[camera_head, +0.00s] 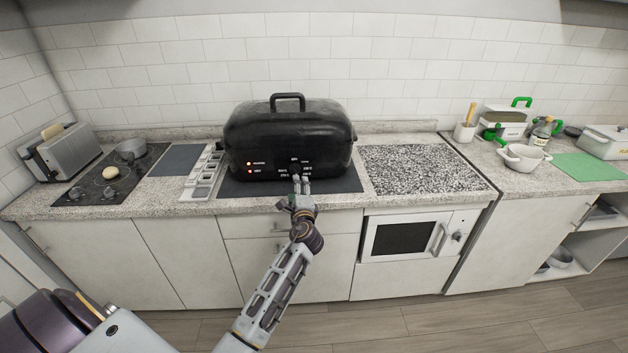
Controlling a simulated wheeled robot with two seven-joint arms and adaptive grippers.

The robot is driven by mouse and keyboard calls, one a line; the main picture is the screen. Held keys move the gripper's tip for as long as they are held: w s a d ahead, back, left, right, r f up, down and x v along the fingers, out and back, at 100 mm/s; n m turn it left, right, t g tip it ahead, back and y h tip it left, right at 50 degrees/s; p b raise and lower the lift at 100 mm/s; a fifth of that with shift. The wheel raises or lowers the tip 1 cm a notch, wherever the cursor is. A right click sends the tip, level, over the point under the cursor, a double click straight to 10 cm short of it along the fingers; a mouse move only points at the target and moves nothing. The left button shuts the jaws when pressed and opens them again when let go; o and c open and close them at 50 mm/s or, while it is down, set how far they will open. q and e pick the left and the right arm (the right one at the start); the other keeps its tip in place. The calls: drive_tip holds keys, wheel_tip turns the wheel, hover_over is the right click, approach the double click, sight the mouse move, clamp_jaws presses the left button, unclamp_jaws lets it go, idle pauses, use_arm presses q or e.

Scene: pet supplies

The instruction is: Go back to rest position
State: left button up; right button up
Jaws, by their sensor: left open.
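My left gripper (301,184) is open and empty in front of the black roaster oven (270,131), near the control knob on its front. Its arm reaches up from the lower left across the cabinet fronts. I cannot tell whether the fingertips touch the knob. The roaster stands on a dark mat (340,184) with its lid shut and orange lights lit on its front. My right gripper is not in view.
A speckled board (425,168) lies right of the roaster. A white bowl (523,157) and a green mat (590,167) are at far right. The floor in front is clear.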

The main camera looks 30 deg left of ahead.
use_arm(q)
drive_tip(key=s+d+f+n+g+h, duration=0.1)
drive_tip(key=s+d+f+g+h, duration=0.2)
drive_tip(key=f, duration=1.4)
drive_tip(key=s+d+f+n+g+h, duration=0.1)
drive_tip(key=s+d+f+h, duration=0.3)
drive_tip(key=f, duration=1.2)
drive_tip(key=s+d+f+n+g+h, duration=0.1)
drive_tip(key=s+d+f+n+g, duration=0.2)
drive_tip(key=s+f, duration=1.4)
drive_tip(key=s+f+n+g, duration=0.2)
drive_tip(key=s+f, duration=0.3)
drive_tip(key=s, duration=0.6)
drive_tip(key=s+d+f+n+g+h, duration=0.1)
drive_tip(key=s+f, duration=0.4)
drive_tip(key=s, duration=0.6)
drive_tip(key=s+d+f+n+g+h, duration=0.1)
drive_tip(key=s+f+n+g, duration=0.2)
drive_tip(key=s, duration=0.9)
wheel_tip(320, 180, down, 3)
drive_tip(key=shift+d+f, duration=0.1)
drive_tip(key=shift+d, duration=0.15)
